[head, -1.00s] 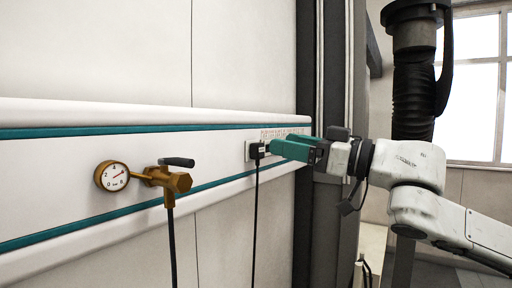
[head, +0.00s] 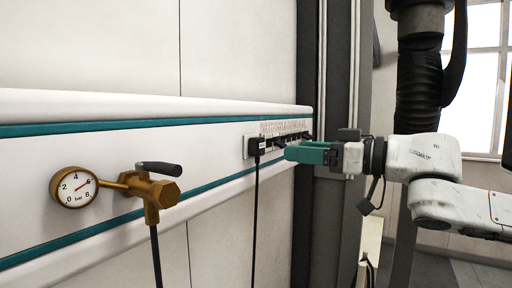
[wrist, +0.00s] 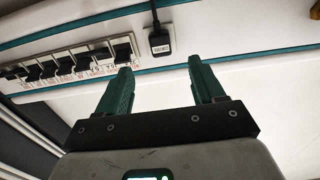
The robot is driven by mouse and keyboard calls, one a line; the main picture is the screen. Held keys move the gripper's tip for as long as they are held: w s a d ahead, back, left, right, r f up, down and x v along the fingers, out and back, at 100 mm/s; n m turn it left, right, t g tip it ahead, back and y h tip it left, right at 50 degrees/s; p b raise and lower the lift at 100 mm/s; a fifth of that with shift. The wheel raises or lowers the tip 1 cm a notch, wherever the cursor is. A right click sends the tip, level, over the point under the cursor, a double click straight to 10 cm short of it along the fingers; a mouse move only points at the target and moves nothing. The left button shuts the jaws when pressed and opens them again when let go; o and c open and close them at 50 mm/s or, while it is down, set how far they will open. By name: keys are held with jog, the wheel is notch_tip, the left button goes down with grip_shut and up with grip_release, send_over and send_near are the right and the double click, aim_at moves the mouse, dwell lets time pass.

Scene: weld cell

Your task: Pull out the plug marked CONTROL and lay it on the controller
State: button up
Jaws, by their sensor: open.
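A black plug (head: 256,147) with a hanging cable sits at the left end of the wall strip in the head view. The plug also shows in the wrist view (wrist: 160,42), where its pale label is too small to read surely. My gripper (head: 287,153) has teal fingers and is right of this plug, apart from it, at the strip. In the wrist view my gripper (wrist: 160,72) is open and empty, with the plug beyond the gap between its fingertips. I cannot pick out a controller.
A pressure gauge (head: 75,187) and brass valve (head: 155,190) with a black lever stick out from the wall at left. A dark post (head: 310,200) stands behind my gripper.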

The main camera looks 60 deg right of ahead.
aim_at(262, 147)
jog(key=shift+w+d+b, duration=0.2)
jog(key=shift+w+b, duration=1.15)
jog(key=shift+w, duration=3.15)
jog(key=shift+p, duration=0.3)
jog(key=shift+c, duration=0.2)
grip_shut()
jog(key=shift+s, duration=0.1)
jog(key=shift+s+a+p, duration=0.15)
jog(key=shift+s+p, duration=0.7)
jog(key=shift+s, duration=2.05)
